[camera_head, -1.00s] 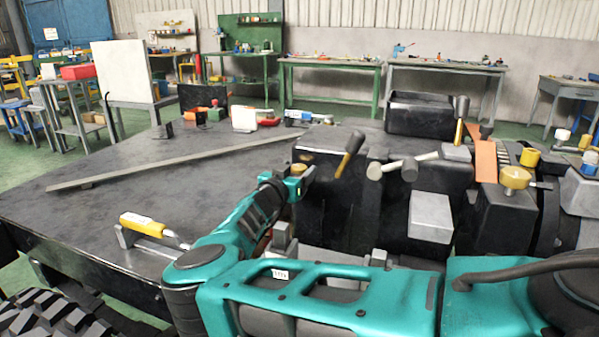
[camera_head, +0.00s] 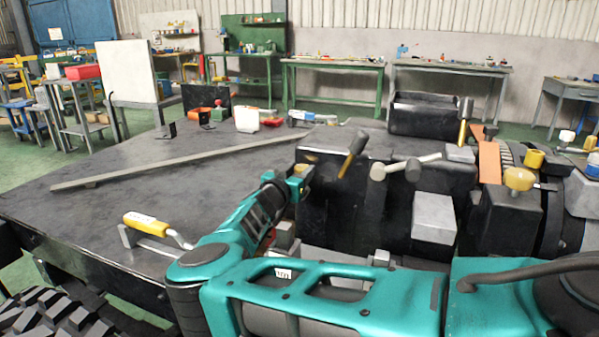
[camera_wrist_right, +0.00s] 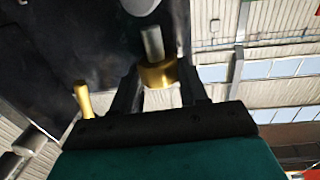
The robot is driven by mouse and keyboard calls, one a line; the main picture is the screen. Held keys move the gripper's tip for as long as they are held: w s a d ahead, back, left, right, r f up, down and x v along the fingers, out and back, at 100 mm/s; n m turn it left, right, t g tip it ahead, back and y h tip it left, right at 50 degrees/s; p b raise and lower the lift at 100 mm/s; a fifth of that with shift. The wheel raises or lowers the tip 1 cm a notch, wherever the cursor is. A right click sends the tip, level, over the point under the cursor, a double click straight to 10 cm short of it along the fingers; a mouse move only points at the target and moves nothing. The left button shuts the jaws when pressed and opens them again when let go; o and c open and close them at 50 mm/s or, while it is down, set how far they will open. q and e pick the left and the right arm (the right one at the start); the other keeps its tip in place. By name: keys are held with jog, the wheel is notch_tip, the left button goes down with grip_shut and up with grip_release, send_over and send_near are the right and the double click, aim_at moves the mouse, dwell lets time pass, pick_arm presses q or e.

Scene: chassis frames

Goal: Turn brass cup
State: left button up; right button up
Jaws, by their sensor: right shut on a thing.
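The brass cup (camera_wrist_right: 157,73) shows in the right wrist view as a short gold cylinder around the end of a grey shaft (camera_wrist_right: 152,42). My right gripper (camera_wrist_right: 158,88) is shut on it, with one dark finger on each side. In the head view my right gripper (camera_head: 303,174) is at the left side of the black machine block (camera_head: 335,205), and the cup in its jaws is hidden or too small to make out. My left gripper is not in view.
A brass knob (camera_head: 519,179) is farther right. A long flat bar (camera_head: 190,159) and a yellow-handled clamp (camera_head: 146,223) lie on the dark table (camera_head: 70,205). The table's middle is mostly clear.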

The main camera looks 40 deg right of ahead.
jog(key=shift+w+m+g+h+b, duration=0.25)
jog(key=shift+m+g+h+b, duration=0.35)
jog(key=shift+m+g+b, duration=0.8)
jog(key=shift+g, duration=0.9)
jog(key=shift+r, duration=0.1)
jog(key=o, duration=0.8)
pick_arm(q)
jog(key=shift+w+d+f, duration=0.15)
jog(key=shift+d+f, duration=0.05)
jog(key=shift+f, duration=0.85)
pick_arm(e)
jog(key=shift+o, duration=1.3)
jog(key=shift+a, duration=0.1)
pick_arm(q)
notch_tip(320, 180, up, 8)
jog(key=p, duration=0.8)
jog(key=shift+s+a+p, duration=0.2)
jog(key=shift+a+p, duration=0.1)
jog(key=shift+p, duration=0.05)
pick_arm(e)
jog(key=s+a, duration=0.1)
jog(key=a, duration=1.1)
jog(key=shift+s+a, duration=0.25)
jog(key=shift+a, duration=0.1)
